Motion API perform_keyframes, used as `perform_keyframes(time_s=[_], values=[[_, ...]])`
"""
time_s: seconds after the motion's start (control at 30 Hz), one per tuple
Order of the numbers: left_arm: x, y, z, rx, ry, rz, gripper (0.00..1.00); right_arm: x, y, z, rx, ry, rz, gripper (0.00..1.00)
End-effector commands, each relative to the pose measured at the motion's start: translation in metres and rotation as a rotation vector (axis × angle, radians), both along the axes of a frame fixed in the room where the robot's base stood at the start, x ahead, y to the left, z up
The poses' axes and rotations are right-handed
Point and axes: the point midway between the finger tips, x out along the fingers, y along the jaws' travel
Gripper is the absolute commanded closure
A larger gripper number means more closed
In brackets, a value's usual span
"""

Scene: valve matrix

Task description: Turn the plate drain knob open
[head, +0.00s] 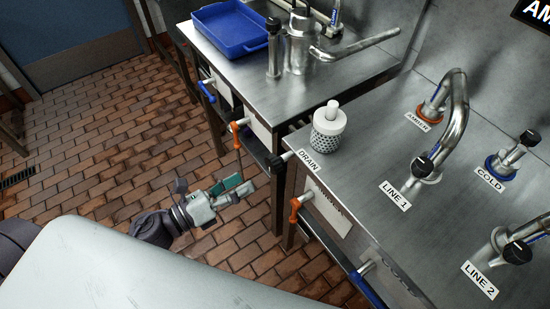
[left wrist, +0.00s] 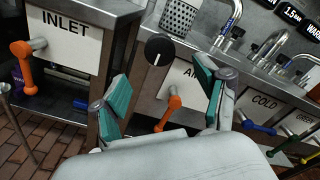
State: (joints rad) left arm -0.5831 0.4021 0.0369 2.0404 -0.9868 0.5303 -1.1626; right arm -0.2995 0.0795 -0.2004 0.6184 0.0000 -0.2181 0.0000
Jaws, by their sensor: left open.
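The drain knob is a round black knob (head: 277,161) on the front edge of the right-hand steel counter, beside the DRAIN label (head: 309,161). In the left wrist view the knob (left wrist: 159,50) shows face on, with a short white mark on its lower part. My left gripper (head: 241,188) is open and empty, in front of and a little below the knob in the head view. In the left wrist view its teal-padded fingers (left wrist: 161,74) stand apart, with the knob beyond and between their tips. My right gripper is not in view.
An orange handle (left wrist: 173,113) hangs below the knob, and another orange handle (left wrist: 25,58) sits by the INLET panel (left wrist: 65,45). A perforated white cup (head: 328,138) stands on the counter (head: 362,165) near the drain label. Brick floor (head: 120,130) is clear at the left.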

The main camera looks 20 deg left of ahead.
Motion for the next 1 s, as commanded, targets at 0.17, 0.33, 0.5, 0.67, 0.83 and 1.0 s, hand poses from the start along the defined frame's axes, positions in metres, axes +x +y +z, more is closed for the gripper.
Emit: perform_keyframes(time_s=[0.17,0.33,0.5,0.67,0.83,1.0], values=[[0.033,-0.025,0.005,-0.002,-0.005,0.000,0.26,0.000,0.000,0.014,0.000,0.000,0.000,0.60],[0.057,-0.044,0.005,-0.003,-0.002,0.002,0.26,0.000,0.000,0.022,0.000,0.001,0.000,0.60],[0.071,-0.055,0.002,-0.004,0.000,0.002,0.26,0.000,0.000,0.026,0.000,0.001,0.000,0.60],[0.075,-0.058,0.001,-0.003,0.001,0.002,0.26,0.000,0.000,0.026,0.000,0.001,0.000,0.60],[0.075,-0.058,0.001,-0.003,0.001,0.002,0.26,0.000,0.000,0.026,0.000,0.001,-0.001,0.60],[0.075,-0.058,0.001,-0.003,0.001,0.002,0.46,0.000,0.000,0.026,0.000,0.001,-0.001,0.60]])
